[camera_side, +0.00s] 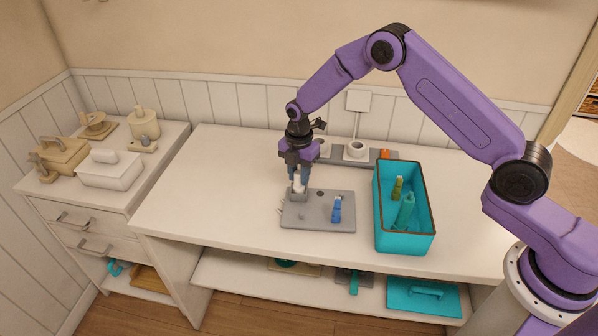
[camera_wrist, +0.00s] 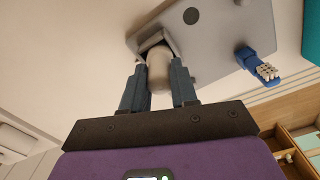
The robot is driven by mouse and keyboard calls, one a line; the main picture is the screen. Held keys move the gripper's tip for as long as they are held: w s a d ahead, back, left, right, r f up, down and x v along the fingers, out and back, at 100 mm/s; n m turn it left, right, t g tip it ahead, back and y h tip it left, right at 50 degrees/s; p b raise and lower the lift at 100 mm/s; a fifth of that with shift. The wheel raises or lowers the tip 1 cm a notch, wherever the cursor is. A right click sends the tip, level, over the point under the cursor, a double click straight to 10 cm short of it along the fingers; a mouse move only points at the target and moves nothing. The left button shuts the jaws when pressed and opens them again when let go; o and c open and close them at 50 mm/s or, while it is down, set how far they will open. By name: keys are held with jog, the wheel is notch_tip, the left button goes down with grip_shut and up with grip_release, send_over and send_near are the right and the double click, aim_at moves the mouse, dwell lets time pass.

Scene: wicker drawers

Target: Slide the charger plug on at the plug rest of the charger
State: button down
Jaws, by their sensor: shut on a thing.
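My gripper (camera_side: 298,184) is shut on a pale, rounded piece, which looks like the charger plug; it also shows between the fingers in the wrist view (camera_wrist: 158,75). The grey board (camera_side: 318,216), which seems to be the charger, lies flat on the table below. In the wrist view a grey angular bracket (camera_wrist: 151,39), probably the plug rest, stands at the board's edge, right at the plug's far end. I cannot tell whether the plug is seated in it or only touching. The plug's lower end is partly hidden by the bracket.
A blue brush-like piece (camera_side: 337,208) stands on the board's right side. A teal bin (camera_side: 405,244) with green items is right of the board. A grey strip (camera_side: 378,158) with white round parts lies behind. The table's left side is clear.

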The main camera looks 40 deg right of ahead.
jog(key=shift+f, duration=0.2)
jog(key=c, duration=0.8)
grip_release()
jog(key=shift+r, duration=0.1)
notch_tip(320, 180, up, 17)
jog(key=shift+r, duration=0.1)
